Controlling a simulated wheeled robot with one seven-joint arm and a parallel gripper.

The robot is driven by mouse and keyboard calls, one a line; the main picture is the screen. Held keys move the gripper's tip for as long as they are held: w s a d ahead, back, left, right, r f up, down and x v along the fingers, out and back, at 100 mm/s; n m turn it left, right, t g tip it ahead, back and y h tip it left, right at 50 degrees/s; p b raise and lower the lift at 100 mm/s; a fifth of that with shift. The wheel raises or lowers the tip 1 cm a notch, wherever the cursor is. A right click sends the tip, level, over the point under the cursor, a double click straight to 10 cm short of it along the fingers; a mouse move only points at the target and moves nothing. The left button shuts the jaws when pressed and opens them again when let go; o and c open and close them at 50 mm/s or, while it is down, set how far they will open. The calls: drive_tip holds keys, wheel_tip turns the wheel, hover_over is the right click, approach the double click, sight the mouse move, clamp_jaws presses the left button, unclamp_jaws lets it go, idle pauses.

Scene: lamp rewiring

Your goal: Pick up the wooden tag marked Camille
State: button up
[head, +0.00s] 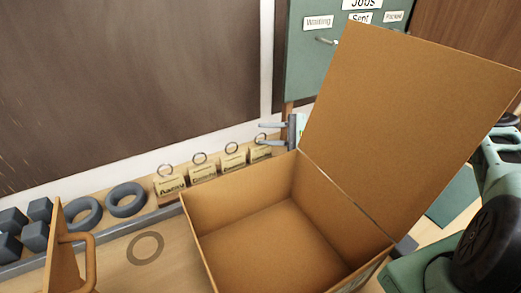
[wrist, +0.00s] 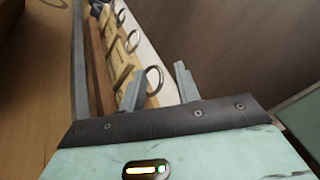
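Several wooden tags with metal rings stand in a row along the back ledge; the lettering is too small to tell which one says Camille. The leftmost tag (head: 169,185) and the rightmost tag (head: 260,152) bound the row. My gripper (head: 262,133) is at the rightmost tag, reaching in from the right, partly behind the box lid. In the wrist view my gripper (wrist: 160,84) is open, with the nearest tag's ring (wrist: 154,80) showing between its fingers. I cannot tell whether a finger touches it.
An open cardboard box (head: 225,235) with a raised lid (head: 410,115) stands in front of the tags. Dark rings (head: 126,200) and dark blocks (head: 35,236) lie at left. A wooden piece with a handle (head: 65,255) stands front left. A green cabinet (head: 310,70) stands behind.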

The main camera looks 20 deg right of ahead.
clamp_jaws()
idle(0.3)
